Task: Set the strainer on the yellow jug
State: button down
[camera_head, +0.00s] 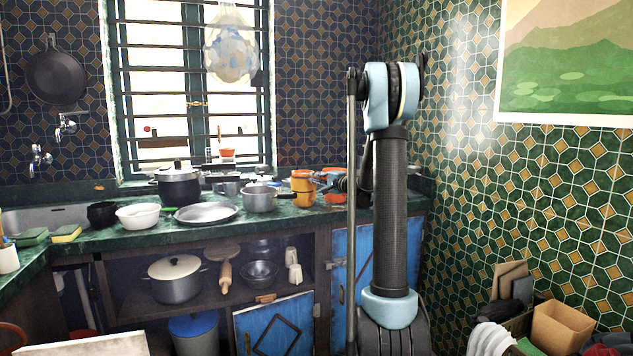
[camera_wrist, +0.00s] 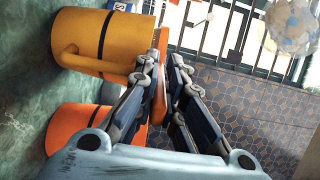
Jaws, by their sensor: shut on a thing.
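The yellow jug (camera_head: 301,188) stands upright on the green counter, left of my arm. It also shows in the wrist view (camera_wrist: 112,45), lying sideways in that turned picture, with a dark band and a handle. My gripper (camera_wrist: 163,80) is shut on an orange piece (camera_wrist: 160,104), which I take to be the strainer, seen nearly edge-on between the fingers. It is at the level of the jug tops, close to the yellow jug's rim; I cannot tell whether they touch. In the head view my gripper (camera_head: 343,182) is small and partly hidden by my arm.
An orange jug (camera_wrist: 75,128) stands beside the yellow one, close to my gripper. A saucepan (camera_head: 259,197), a plate (camera_head: 206,214), a white bowl (camera_head: 138,216) and a dark pot (camera_head: 178,188) crowd the counter to the left. The barred window (camera_head: 190,90) is behind.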

jog(key=shift+f, duration=0.4)
dwell(0.3)
jog(key=c, duration=1.6)
grip_release()
jog(key=shift+f, duration=0.1)
jog(key=v, duration=1.2)
jog(key=s+a+f+n+g+h, duration=0.1)
jog(key=s+a+f+n+g, duration=0.15)
jog(key=s, duration=0.55)
jog(key=s+a+f+n+g+h, duration=0.1)
jog(key=s+a+f+n+g, duration=0.2)
jog(key=s, duration=0.5)
jog(key=s+a+f+n+g+h, duration=0.1)
jog(key=s+a+f+n+g, duration=0.2)
jog(key=s, duration=0.5)
jog(key=s+d+f+g+h, duration=0.1)
jog(key=s+d+f+h, duration=0.1)
jog(key=s, duration=0.5)
jog(key=s+d+f+n+g+h, duration=0.1)
jog(key=s+d+f+h, duration=0.2)
jog(key=s+f, duration=0.3)
jog(key=s+d+f+n+g+h, duration=0.1)
jog(key=s+d+f, duration=0.3)
jog(key=s, duration=0.6)
jog(key=shift+s+f+g+h, duration=0.15)
jog(key=shift+f+g+h, duration=0.25)
jog(key=shift+h, duration=0.5)
